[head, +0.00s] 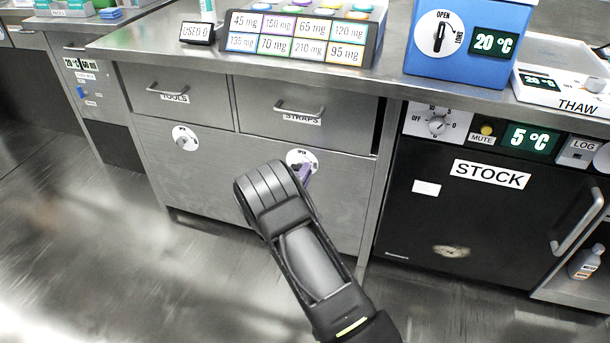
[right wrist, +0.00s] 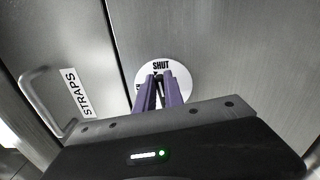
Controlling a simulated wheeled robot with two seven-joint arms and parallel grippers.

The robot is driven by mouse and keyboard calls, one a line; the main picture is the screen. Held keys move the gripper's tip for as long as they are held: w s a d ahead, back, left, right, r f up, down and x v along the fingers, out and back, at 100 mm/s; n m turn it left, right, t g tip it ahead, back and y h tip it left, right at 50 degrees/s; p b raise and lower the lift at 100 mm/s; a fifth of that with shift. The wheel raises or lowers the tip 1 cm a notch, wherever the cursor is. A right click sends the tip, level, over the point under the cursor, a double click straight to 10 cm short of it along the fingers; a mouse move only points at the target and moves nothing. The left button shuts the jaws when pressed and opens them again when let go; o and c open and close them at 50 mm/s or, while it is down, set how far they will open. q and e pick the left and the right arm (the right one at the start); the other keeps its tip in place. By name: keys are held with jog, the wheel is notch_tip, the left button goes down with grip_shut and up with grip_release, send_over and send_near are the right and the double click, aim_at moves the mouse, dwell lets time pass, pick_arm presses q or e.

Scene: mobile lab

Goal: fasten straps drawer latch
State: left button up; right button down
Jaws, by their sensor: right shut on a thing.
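The straps drawer (head: 270,123) has a bar handle and a STRAPS label, and looks closed or nearly so. Its latch is a round white dial (head: 294,155) on the panel below it. In the right wrist view the dial (right wrist: 184,78) shows the word SHUT at its far edge. My right gripper (head: 306,172) is at the dial, its purple fingers (right wrist: 162,86) shut on the latch's knob. The fingers hide the knob, so I cannot tell which way it points. The drawer's handle (right wrist: 42,98) also shows in the right wrist view. My left gripper is not in view.
The tools drawer (head: 165,105) is on the left, with a similar dial (head: 185,138) below it. The black STOCK fridge (head: 460,215) stands on the right. The counter above holds dose-labelled bins (head: 290,45) and a blue box (head: 465,60). The floor in front is clear.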

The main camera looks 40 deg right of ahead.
jog(key=shift+f+m+b, duration=0.25)
jog(key=shift+m+b, duration=0.05)
jog(key=shift+m, duration=0.4)
jog(key=c, duration=1.4)
grip_release()
jog(key=shift+c, duration=0.2)
jog(key=shift+a, duration=0.1)
jog(key=p+v, duration=0.2)
jog(key=v, duration=0.5)
jog(key=shift+s+a, duration=0.25)
jog(key=shift+a, duration=0.05)
jog(key=shift+r, duration=0.1)
